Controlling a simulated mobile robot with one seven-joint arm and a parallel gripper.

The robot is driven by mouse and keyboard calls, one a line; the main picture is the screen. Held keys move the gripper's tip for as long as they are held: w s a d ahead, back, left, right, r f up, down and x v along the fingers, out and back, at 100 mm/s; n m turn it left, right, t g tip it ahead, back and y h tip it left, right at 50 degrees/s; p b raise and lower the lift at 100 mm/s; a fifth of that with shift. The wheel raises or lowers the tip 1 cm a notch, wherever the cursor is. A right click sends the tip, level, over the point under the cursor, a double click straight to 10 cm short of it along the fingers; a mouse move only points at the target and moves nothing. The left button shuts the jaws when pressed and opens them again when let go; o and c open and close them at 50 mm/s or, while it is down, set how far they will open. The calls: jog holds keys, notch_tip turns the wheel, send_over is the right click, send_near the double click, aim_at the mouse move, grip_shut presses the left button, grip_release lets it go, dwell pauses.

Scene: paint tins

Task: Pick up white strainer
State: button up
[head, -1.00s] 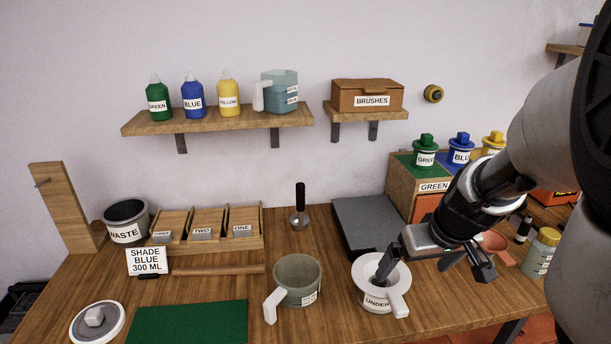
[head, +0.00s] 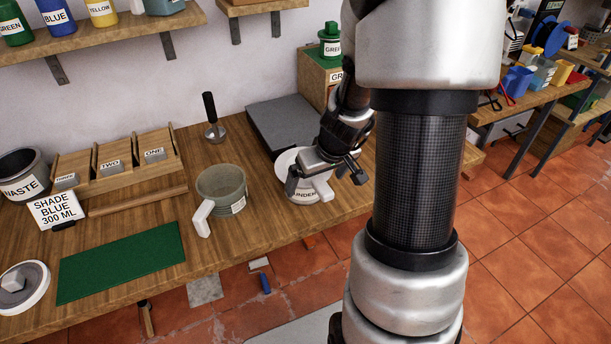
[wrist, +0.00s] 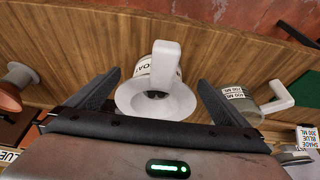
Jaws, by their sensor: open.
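The white strainer (head: 323,191) is a wide ring with a handle pointing to the front right. It sits on top of the undercoat tin (head: 303,197), whose label partly shows. My gripper (head: 324,177) is open over the strainer and hides part of its ring. In the wrist view my gripper (wrist: 158,80) has its fingers spread to either side of the white strainer (wrist: 165,70), with visible gaps between. The undercoat tin (wrist: 145,66) shows behind the ring there. I cannot tell the exact height of the fingertips against the rim.
A grey-green jug (head: 221,186) with a white handle stands left of the tin. A green mat (head: 122,262) lies front left. The table's front edge is close to the tin.

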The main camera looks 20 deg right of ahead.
jog(key=shift+c, duration=0.3)
grip_shut()
dwell(0.3)
jog(key=shift+r, duration=0.1)
